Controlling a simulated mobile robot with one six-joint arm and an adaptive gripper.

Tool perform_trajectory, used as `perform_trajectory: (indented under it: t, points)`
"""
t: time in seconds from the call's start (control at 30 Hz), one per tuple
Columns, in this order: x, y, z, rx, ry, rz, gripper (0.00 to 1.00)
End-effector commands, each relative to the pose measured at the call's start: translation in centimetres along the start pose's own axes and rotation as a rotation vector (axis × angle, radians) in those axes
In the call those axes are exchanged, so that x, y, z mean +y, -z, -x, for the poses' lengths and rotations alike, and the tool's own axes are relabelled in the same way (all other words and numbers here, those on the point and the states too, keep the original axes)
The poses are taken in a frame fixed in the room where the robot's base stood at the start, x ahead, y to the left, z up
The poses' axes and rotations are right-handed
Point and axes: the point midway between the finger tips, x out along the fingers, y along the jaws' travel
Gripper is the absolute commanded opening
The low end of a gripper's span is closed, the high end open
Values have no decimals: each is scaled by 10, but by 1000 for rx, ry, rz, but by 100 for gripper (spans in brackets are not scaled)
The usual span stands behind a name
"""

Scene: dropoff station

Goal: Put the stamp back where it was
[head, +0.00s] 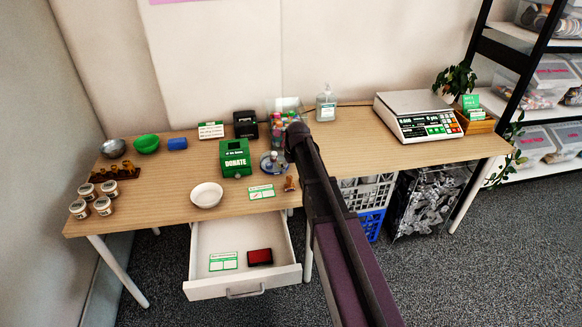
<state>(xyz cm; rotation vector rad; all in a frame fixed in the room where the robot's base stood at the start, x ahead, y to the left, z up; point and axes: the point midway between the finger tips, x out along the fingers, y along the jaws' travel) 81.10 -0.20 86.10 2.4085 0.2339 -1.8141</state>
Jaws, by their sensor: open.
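A small brown object that looks like the wooden-handled stamp (290,184) stands on the table near its front edge, just left of my arm. Below it to the left, the white drawer (243,293) is pulled out. Inside lie a red and black ink pad (259,257) and a green and white card (223,261). My dark arm reaches up from the bottom over the table's middle. Its fingers do not show, and I see nothing held.
On the wooden table (345,147) are a green donate box (235,158), a white bowl (207,195), a round dish (272,163), several lidded jars (104,206) and a scale (417,116). Crates (368,194) stand below.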

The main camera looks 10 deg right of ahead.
Motion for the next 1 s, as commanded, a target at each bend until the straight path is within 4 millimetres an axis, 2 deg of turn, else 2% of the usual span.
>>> perform_trajectory:
  t: [0.03,0.1,0.4,1.0]
  points:
    - [0,1,9,0,0,0,65]
    - [0,1,15,0,0,0,65]
    - [0,0,30,0,0,0,65]
    - [0,0,32,0,0,1,65]
